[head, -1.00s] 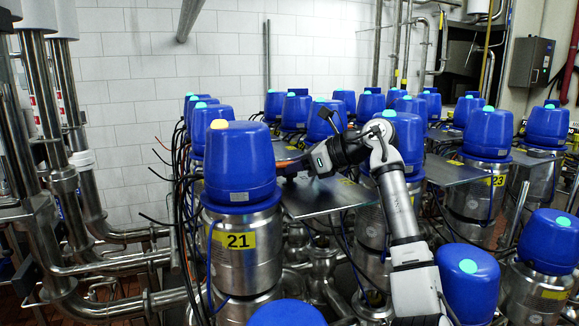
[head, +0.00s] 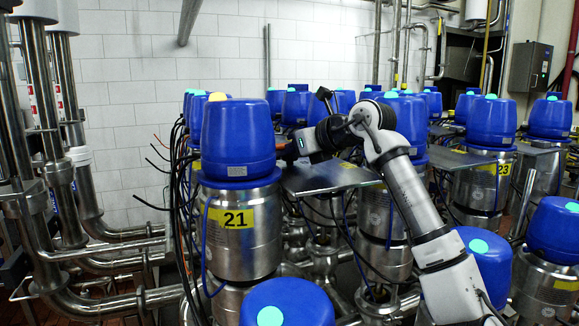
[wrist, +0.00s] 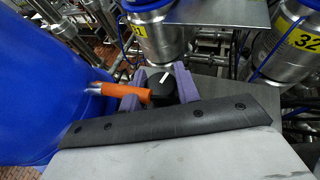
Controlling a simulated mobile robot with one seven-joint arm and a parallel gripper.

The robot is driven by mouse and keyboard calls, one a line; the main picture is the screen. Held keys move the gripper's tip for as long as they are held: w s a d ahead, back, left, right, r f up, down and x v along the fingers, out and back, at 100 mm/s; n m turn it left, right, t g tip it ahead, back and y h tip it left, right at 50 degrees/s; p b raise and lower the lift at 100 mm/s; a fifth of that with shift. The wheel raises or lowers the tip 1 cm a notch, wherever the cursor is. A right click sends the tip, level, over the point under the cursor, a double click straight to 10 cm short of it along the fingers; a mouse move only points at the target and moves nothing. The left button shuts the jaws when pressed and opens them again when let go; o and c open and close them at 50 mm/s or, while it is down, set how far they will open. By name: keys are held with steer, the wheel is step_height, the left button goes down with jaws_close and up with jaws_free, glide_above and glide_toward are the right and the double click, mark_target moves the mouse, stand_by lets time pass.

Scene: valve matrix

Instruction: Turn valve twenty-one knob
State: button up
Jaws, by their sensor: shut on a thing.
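Valve 21 (head: 237,215) is a steel cylinder with a yellow label "21" under a blue cap (head: 237,135), topped by a yellow light (head: 217,97). My gripper (head: 287,147) is at the right side of this cap, small and partly hidden in the head view. In the wrist view the cap (wrist: 50,85) fills the left side. An orange stem (wrist: 128,92) sticks out of it toward a black knob (wrist: 161,86) with a white pointer mark. My gripper's purple fingers (wrist: 158,80) are closed around the knob, one on each side.
A flat metal plate (head: 330,177) lies just below my gripper. Valve 23 (head: 478,185) and other blue-capped valves with green lights crowd the right. A blue cap (head: 287,304) stands close in front. Black cables (head: 183,190) hang left of valve 21.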

steer(key=m+t+h+b, duration=0.2)
steer(key=m+h+b, duration=0.1)
steer(key=b, duration=0.1)
steer(key=shift+f+t, duration=0.15)
steer(key=shift+t, duration=0.15)
steer(key=shift+m+h+b, duration=0.55)
steer(key=shift+m+h, duration=0.05)
steer(key=o, duration=1)
steer(key=shift+s+d+r+t, duration=0.1)
steer(key=shift+r+t, duration=0.1)
steer(key=shift+t, duration=0.1)
steer(key=b+v, duration=0.3)
steer(key=v, duration=1)
steer(key=shift+s+r, duration=0.2)
steer(key=shift+r, duration=0.05)
